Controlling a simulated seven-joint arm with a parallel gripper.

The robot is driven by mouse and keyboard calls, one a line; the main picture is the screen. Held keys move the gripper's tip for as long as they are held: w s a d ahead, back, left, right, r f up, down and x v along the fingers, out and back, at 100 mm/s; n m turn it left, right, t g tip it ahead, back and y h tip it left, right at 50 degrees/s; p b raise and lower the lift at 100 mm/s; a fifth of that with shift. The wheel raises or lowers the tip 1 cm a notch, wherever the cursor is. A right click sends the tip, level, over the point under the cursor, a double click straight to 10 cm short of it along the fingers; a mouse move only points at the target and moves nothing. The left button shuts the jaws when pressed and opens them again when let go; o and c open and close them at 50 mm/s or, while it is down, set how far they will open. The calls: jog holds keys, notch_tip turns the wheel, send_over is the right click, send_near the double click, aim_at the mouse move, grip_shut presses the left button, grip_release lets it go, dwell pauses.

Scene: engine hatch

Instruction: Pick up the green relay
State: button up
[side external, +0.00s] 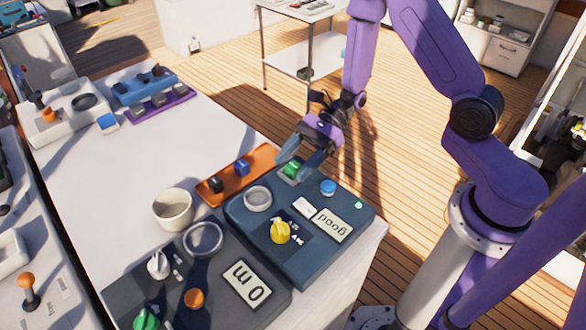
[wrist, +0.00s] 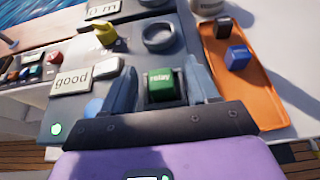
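The green relay (wrist: 161,84) sits in a socket near the edge of a dark blue-grey panel, and it also shows in the side external view (side external: 291,169). In the wrist view my gripper (wrist: 160,92) is open, with one blue finger on each side of the relay. A small gap shows between the fingers and the relay, and I cannot see contact. In the side external view my gripper (side external: 302,160) is low over the panel, and its fingers partly hide the relay.
The panel (side external: 262,222) carries a yellow knob (side external: 280,232), a blue button (side external: 328,187), a round ring (side external: 258,198) and a "good" display (side external: 332,225). Beside it an orange tray (side external: 232,188) holds a black and a blue relay. A white cup (side external: 173,208) stands nearby. The white tabletop's middle is clear.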

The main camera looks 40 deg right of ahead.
grip_shut()
jog(key=shift+r, duration=0.2)
